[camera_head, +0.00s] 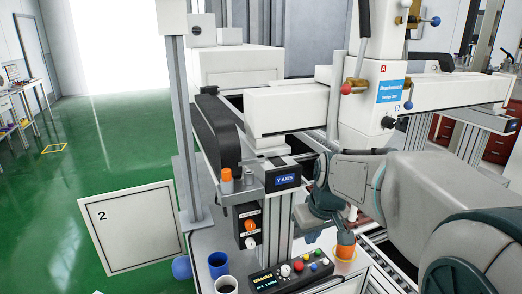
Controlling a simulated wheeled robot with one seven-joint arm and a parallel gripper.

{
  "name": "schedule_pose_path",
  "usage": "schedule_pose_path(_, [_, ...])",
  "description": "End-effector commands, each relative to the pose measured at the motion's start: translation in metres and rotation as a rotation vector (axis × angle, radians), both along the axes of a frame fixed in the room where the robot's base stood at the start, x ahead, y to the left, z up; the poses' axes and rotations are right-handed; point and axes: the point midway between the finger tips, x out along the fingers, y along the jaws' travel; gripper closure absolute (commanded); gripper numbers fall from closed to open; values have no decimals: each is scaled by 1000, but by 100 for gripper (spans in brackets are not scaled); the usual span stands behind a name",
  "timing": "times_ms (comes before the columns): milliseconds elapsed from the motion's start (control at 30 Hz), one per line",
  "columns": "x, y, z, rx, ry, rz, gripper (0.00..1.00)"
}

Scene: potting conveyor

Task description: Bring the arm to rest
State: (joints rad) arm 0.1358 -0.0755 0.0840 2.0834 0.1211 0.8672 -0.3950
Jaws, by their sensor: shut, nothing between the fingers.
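My arm reaches in from the right edge, its pale grey links and dark teal joints bent in front of the machine. Its end points down over the bench near the middle of the view. My gripper (313,236) is small and partly hidden there; it is shut and holds nothing. An orange pot (345,247) stands on a yellow saucer just right of it, apart from it as far as I can see.
A control box (290,274) with coloured knobs sits at the bench front. A blue cup (218,263) and a dark-filled cup (226,285) stand left of it. The Y AXIS gantry (286,180) and a grey post (182,110) rise close by. Green floor (110,150) is open at left.

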Motion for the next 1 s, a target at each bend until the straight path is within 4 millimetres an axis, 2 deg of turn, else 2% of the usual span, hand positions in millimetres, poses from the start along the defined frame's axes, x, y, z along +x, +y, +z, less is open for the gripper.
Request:
schedule_pose_path(133, [-53,4,1,-8,6,-77,100])
schedule_pose_path(300, [-113,4,-8,-6,15,-177,100])
schedule_pose_path(433, [-146,3,-18,-2,19,-233,100])
schedule_pose_path(600, [-165,2,-25,0,22,-271,100])
schedule_pose_path(1000, [-167,2,-26,2,23,-277,100])
